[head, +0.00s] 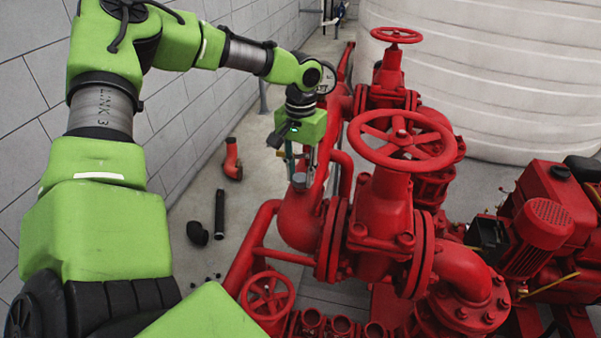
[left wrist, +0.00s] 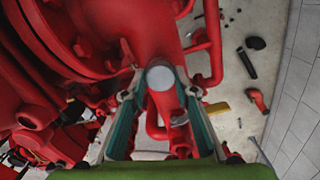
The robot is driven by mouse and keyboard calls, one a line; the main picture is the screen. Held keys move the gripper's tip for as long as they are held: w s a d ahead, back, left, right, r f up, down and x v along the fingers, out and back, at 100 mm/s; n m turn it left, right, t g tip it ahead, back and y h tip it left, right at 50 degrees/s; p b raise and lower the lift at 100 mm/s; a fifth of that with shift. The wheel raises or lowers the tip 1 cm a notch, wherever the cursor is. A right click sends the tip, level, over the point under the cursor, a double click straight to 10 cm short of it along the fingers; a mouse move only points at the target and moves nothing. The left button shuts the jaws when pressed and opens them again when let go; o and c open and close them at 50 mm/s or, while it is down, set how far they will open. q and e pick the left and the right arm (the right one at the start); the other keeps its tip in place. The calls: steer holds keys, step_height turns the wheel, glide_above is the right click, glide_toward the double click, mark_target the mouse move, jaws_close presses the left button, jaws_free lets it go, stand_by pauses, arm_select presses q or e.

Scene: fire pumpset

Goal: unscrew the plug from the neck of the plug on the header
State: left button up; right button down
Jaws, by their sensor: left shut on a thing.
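The plug (head: 299,179) has a grey round top and sits at the upper end of the red header (head: 299,215). In the left wrist view the plug (left wrist: 160,77) shows as a grey disc between the two fingertips. My left gripper (head: 300,163) points down from above and is shut on the plug. Its green-backed fingers lie on opposite sides of it. The neck under the plug is mostly hidden, so I cannot tell how far the thread is engaged. My right gripper is in neither view.
A large red valve with a handwheel (head: 400,140) stands close to the right of the gripper. A smaller handwheel (head: 267,296) is low in front. Loose pipe pieces, including a black pipe (head: 220,213) and a red elbow (head: 232,160), lie on the floor by the block wall.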

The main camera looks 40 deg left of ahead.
arm_select(q)
steer(key=n, duration=0.3)
steer(key=o, duration=1.1)
